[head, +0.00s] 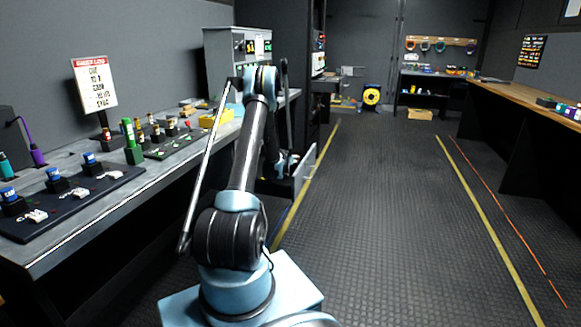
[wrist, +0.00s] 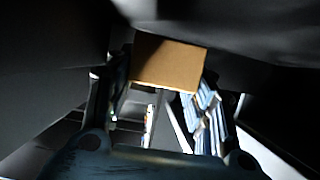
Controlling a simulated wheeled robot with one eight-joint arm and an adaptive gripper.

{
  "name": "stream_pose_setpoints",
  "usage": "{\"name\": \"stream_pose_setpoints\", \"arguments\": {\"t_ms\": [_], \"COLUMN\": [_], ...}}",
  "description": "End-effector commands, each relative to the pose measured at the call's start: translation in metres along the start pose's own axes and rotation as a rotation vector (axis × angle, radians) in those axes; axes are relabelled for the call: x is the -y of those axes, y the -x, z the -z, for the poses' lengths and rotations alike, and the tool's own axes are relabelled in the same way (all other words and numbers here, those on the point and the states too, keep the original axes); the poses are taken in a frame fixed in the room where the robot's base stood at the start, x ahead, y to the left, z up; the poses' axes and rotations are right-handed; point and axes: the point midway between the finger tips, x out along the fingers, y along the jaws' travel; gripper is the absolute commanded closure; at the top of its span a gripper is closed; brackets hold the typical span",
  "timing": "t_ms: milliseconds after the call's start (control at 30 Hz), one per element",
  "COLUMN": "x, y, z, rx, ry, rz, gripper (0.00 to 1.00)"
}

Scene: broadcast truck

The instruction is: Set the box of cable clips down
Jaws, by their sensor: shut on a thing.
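The box of cable clips shows in the wrist view as a plain brown cardboard block (wrist: 168,62). My gripper (wrist: 166,78) is shut on it, with one finger on each side. In the head view my arm reaches forward and bends down past the front edge of the left bench. The end of the arm is low there, mostly behind my own links, beside a grey panel (head: 306,172) that looks like an open drawer front. I cannot make out the box in the head view, nor what lies directly under it.
The left bench (head: 95,215) carries switch panels (head: 75,195), a green bottle-like item (head: 131,140), a sign (head: 94,84) and a yellow item (head: 216,118). Dark surfaces crowd the wrist view closely. The floor aisle (head: 390,210) to the right is clear. A wooden counter (head: 520,97) runs along the right.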

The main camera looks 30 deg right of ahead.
Motion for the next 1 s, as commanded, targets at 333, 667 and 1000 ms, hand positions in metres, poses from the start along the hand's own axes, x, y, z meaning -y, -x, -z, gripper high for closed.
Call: {"name": "stream_pose_setpoints", "arguments": {"t_ms": [333,667,1000], "x": [0.001,0.002,0.002], "y": [-0.010,-0.011,-0.010], "z": [-0.025,-0.027,-0.026], "rx": [0.000,0.000,0.000], "ry": [0.000,0.000,0.000], "rz": [0.001,0.002,0.002], "gripper": [0.77,0.30,0.30]}}
